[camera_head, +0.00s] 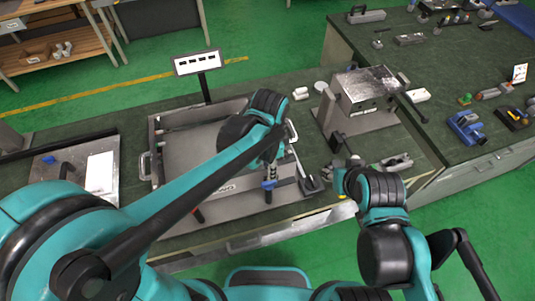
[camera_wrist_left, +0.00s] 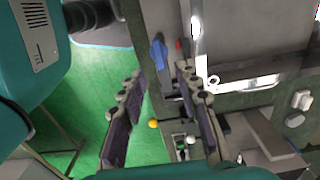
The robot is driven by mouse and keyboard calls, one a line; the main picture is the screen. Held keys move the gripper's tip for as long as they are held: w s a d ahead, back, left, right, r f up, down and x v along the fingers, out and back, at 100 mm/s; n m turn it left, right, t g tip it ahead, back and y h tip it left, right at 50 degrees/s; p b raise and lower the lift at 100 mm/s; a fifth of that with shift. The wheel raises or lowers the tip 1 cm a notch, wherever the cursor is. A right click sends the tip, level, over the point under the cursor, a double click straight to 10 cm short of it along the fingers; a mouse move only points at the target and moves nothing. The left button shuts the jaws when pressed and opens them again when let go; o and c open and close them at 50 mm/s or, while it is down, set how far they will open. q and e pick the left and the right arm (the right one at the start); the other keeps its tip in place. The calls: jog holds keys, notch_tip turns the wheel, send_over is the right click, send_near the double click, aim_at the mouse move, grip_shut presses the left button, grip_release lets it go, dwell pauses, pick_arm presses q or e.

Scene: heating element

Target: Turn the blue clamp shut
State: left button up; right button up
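The blue clamp (camera_head: 269,185) is a small blue handle at the front edge of the metal tray fixture (camera_head: 205,183) in the head view. In the left wrist view the blue handle (camera_wrist_left: 158,55) lies beyond the fingertips, roughly in line with the gap between them, and looks untouched. My left gripper (camera_wrist_left: 162,74) is open, with nothing visible between its fingers. In the head view its fingers are mostly hidden by my own arm, just behind the clamp. My right gripper (camera_head: 343,172) is right of the fixture, low over the bench's front edge; its fingers are too small to read.
A red handle (camera_wrist_left: 179,45) is beside the blue one. A metal box on a stand (camera_head: 368,92) is right of the fixture. A plate with a white sheet (camera_head: 99,172) lies at left. A blue vise (camera_head: 465,127) and tools are on the right bench.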

aim_at(279, 182)
pick_arm(q)
notch_tip(279, 182, down, 8)
jog(key=shift+s+r+b, duration=0.1)
jog(key=shift+r+b, duration=0.05)
jog(key=shift+b, duration=0.75)
grip_shut()
